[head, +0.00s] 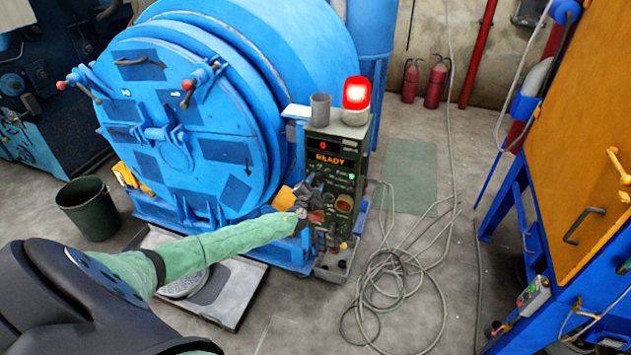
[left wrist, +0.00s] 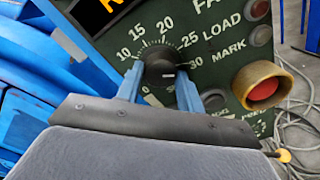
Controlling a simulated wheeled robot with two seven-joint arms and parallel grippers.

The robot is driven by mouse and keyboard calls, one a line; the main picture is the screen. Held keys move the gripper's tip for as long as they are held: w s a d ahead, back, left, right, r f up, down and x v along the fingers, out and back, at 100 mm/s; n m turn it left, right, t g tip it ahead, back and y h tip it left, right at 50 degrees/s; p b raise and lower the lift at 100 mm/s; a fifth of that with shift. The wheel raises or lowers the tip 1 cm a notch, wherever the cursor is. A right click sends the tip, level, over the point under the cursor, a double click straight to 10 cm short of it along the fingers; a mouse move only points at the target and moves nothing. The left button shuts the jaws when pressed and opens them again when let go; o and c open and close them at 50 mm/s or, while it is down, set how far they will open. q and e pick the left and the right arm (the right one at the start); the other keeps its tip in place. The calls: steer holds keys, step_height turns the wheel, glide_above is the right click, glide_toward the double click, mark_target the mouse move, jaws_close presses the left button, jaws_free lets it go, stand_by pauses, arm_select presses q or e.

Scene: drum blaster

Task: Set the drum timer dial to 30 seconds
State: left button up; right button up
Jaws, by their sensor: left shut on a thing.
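The control panel (head: 333,180) stands to the right of the big blue drum (head: 185,130). Its display (head: 328,152) shows a red 0 above READY. In the left wrist view the black timer dial (left wrist: 160,66) sits inside a white scale marked 0 to 30. My left gripper (left wrist: 160,88) has its two blue fingers on either side of the dial and is shut on it. A small pale mark shows on the dial's face, but I cannot tell which number it points to. In the head view the left gripper (head: 303,212) hides the dial. My right gripper is not in view.
A lit red beacon (head: 356,93) and a grey cup (head: 320,108) stand on the panel box. Coiled cable (head: 385,275) lies on the floor to the right.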

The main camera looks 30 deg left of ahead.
arm_select(q)
steer(key=shift+f+m, duration=0.15)
steer(key=shift+m, duration=0.15)
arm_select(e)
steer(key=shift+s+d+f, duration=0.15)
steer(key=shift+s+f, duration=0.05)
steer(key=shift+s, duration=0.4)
arm_select(q)
steer(key=o, duration=1)
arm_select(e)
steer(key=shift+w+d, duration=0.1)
arm_select(q)
steer(key=shift+s+d, duration=0.1)
steer(key=shift+s, duration=0.45)
steer(key=b+v, duration=0.2)
steer(key=v, duration=0.4)
steer(key=shift+s+d, duration=0.15)
steer(key=shift+s, duration=0.15)
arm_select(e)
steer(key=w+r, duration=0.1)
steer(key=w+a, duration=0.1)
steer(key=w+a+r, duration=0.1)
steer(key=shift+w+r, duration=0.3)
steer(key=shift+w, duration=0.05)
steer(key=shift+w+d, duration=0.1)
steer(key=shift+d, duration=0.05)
